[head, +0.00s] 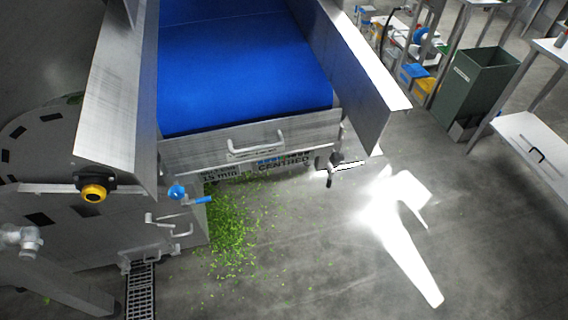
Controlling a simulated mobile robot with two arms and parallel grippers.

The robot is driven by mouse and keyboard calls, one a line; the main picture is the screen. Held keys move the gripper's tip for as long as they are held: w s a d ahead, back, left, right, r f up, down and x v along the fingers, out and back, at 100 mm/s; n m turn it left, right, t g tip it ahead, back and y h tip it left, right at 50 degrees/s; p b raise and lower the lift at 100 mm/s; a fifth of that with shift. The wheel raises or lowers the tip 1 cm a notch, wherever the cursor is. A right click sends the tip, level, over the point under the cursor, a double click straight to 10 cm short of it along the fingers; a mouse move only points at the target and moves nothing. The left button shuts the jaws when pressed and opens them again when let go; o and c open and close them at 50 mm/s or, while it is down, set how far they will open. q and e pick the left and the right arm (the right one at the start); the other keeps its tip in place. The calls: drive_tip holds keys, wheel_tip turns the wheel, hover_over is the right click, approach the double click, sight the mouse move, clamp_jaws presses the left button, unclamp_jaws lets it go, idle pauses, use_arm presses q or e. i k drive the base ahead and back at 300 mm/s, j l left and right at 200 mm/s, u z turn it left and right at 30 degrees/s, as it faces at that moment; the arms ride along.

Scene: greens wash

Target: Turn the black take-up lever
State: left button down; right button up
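A black lever (331,168) with a short dark handle sits at the right front corner of the conveyor, just below the end of its metal front plate (290,133). Its handle hangs roughly downward, and a thin pale strip with a dark outline runs to the right from it. The lever is small here, so its exact angle is hard to tell.
The blue belt (245,65) lies between metal side walls. A yellow-and-black button (94,192) and a blue-handled valve (178,192) are at the left. Green scraps (230,235) litter the floor. A glaring white shape (400,215) lies right of the lever. A green bin (476,85) stands farther right.

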sight(329, 168)
drive_tip(key=u, duration=0.55)
drive_tip(key=l+u, duration=0.3)
drive_tip(key=u, duration=0.15)
drive_tip(key=l+u, duration=0.7)
drive_tip(key=u, duration=0.2)
drive_tip(key=k+l+u, duration=0.1)
drive_tip(key=l+u, duration=0.2)
drive_tip(key=u, duration=0.15)
